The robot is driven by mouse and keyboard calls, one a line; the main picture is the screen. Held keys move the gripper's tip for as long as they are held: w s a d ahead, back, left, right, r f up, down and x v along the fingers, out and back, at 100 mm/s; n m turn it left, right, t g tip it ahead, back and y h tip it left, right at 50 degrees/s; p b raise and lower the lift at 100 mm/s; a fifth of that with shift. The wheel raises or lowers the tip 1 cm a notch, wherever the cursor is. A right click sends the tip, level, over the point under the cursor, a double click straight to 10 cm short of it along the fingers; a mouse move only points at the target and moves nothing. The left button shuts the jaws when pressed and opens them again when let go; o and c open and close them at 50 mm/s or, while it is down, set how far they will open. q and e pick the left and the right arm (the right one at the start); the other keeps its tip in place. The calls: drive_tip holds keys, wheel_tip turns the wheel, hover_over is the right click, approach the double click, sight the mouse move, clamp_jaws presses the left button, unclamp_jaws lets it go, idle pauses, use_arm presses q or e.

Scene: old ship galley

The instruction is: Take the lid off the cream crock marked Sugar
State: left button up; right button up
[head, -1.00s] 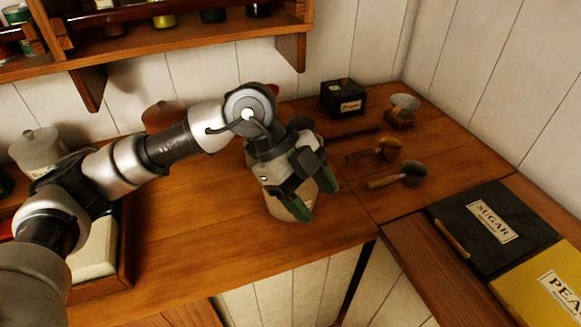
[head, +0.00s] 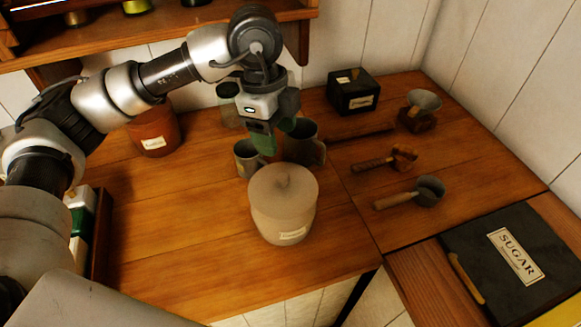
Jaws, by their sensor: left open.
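A cream crock (head: 283,222) stands upright near the front edge of the wooden counter. Its lid (head: 300,186), with a small knob, sits on top. A small label shows low on its front, too small to read surely. My left gripper (head: 273,138) is open and empty, pointing down behind and above the crock, apart from the lid. Its green-padded fingers hide part of the metal mugs behind. My right gripper is not in view.
Metal mugs (head: 304,146) stand close behind the crock. A reddish-brown crock (head: 154,136) is at back left, a black box (head: 353,92) at back right. A scoop (head: 428,192) lies right. Counter left of the crock is clear.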

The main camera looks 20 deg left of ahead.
use_arm(q)
drive_tip(key=p, duration=0.1)
hover_over(282, 176)
drive_tip(key=f, duration=0.5)
drive_tip(key=shift+s+a, duration=0.1)
drive_tip(key=shift+a, duration=0.15)
drive_tip(key=shift+f+p, duration=0.25)
drive_tip(key=shift+p, duration=0.1)
drive_tip(key=f, duration=0.1)
drive_tip(key=f+p, duration=0.2)
drive_tip(key=shift+d+f, duration=0.25)
drive_tip(key=shift+f, duration=0.65)
drive_tip(key=shift+d, duration=0.1)
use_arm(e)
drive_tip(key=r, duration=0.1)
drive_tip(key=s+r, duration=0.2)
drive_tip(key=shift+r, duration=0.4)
use_arm(q)
drive_tip(key=shift+c, duration=0.9)
drive_tip(key=c, duration=0.9)
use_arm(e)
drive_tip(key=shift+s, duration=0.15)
